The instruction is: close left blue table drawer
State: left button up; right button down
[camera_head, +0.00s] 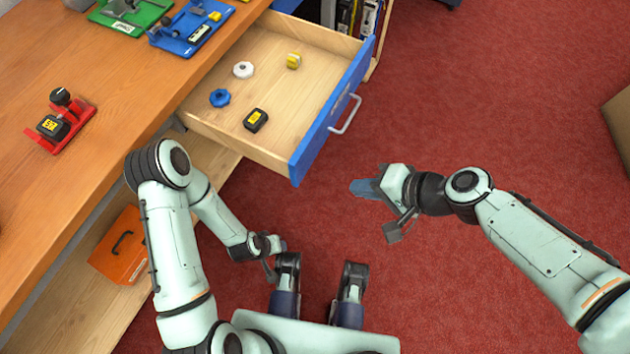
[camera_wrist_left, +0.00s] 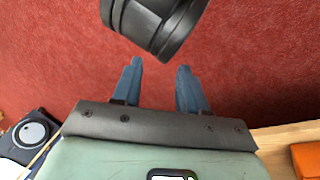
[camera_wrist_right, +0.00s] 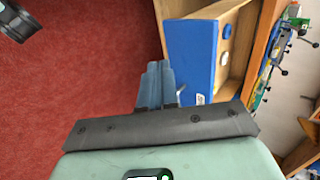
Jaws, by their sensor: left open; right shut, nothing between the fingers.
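The table drawer is pulled well out, its blue front (camera_head: 325,120) facing right, with a grey bar handle (camera_head: 346,114). In the right wrist view the blue front (camera_wrist_right: 190,52) stands just right of my fingers. My right gripper (camera_head: 357,188) is shut and empty in the head view, below and right of the drawer front and apart from it. Its closed blue fingers also show in the right wrist view (camera_wrist_right: 155,70). My left gripper is open and empty over the red floor in the left wrist view (camera_wrist_left: 160,75); its fingers are hard to make out in the head view.
In the drawer lie a white knob (camera_head: 243,69), a blue knob (camera_head: 220,97), a yellow piece (camera_head: 293,61) and a black box (camera_head: 255,120). A red fixture (camera_head: 60,125) stands on the wooden table (camera_head: 60,200). An orange box (camera_head: 120,248) sits below. Red carpet right of the drawer is clear.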

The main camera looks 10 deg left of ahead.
jog(key=b, duration=0.3)
send_near(299, 176)
jog(key=x, duration=0.5)
jog(key=shift+s+d+f, duration=0.15)
jog(key=shift+d+f, duration=0.2)
pick_arm(q)
jog(key=shift+w+a+f+p, duration=0.1)
jog(key=shift+w+a+f, duration=0.2)
jog(key=shift+f, duration=0.3)
jog(key=shift+w+a+f+p, duration=0.1)
jog(key=shift+w+a+f, duration=0.2)
jog(key=shift+f, duration=0.35)
jog(key=shift+w+a+f+p, duration=0.1)
jog(key=shift+w+a+f, duration=0.2)
jog(key=shift+f, duration=0.3)
pick_arm(e)
jog(key=shift+w+a, duration=0.25)
jog(key=shift+a, duration=0.4)
pick_arm(q)
jog(key=shift+r, duration=0.1)
